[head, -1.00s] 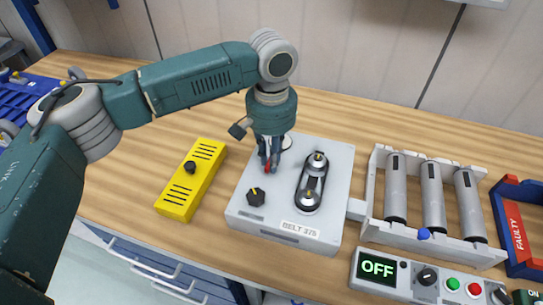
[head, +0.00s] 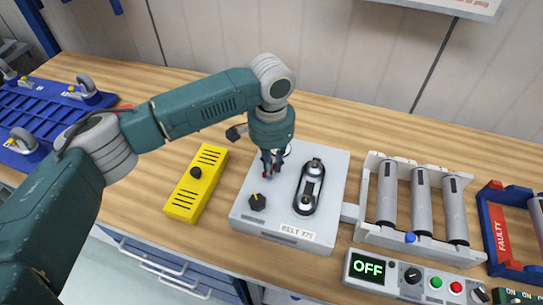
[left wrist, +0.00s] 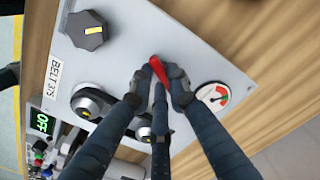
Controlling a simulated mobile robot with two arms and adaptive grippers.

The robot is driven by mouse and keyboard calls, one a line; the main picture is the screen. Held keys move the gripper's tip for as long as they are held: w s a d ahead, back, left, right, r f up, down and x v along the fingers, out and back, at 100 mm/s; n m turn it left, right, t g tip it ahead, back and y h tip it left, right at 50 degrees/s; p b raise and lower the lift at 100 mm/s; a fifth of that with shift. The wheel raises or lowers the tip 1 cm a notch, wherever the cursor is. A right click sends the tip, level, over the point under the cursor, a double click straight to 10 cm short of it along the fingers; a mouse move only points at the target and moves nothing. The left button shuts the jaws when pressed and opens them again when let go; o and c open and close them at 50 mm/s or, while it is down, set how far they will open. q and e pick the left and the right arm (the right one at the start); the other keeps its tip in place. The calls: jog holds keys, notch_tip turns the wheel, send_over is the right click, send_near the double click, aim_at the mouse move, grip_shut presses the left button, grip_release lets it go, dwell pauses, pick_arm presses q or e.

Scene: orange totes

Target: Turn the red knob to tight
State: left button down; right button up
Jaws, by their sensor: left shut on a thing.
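The red knob (left wrist: 157,68) sits on the top of the white box labelled BELT 375 (head: 325,170). My left gripper (head: 270,172) points down over the box and is shut on the red knob. In the left wrist view the fingers (left wrist: 163,85) close around it from both sides and hide part of it. A round dial gauge (left wrist: 213,96) with a coloured scale is beside the knob, and I cannot read its needle surely. My right gripper does not show.
A black knob with a yellow mark (head: 258,202) and a belt on two pulleys (head: 308,187) share the box top. A yellow box (head: 196,183) lies to the left. Rollers (head: 421,205) and a control panel reading OFF (head: 368,268) are to the right.

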pick_arm(q)
jog(key=m+p, duration=0.2)
jog(key=shift+r+m, duration=0.25)
jog(key=shift+m, duration=0.15)
jog(key=m+p, duration=0.2)
jog(key=m, duration=0.1)
jog(key=shift+a+m, duration=0.1)
jog(key=shift+m, duration=0.2)
jog(key=m+p, duration=0.1)
jog(key=m, duration=0.2)
jog(key=shift+f+p, duration=0.1)
jog(key=shift+p, duration=0.25)
jog(key=shift+m+p, duration=0.35)
jog(key=shift+m, duration=1.35)
jog(key=c, duration=1.7)
grip_release()
jog(key=shift+o, duration=0.2)
jog(key=shift+a, duration=0.1)
jog(key=shift+f, duration=0.1)
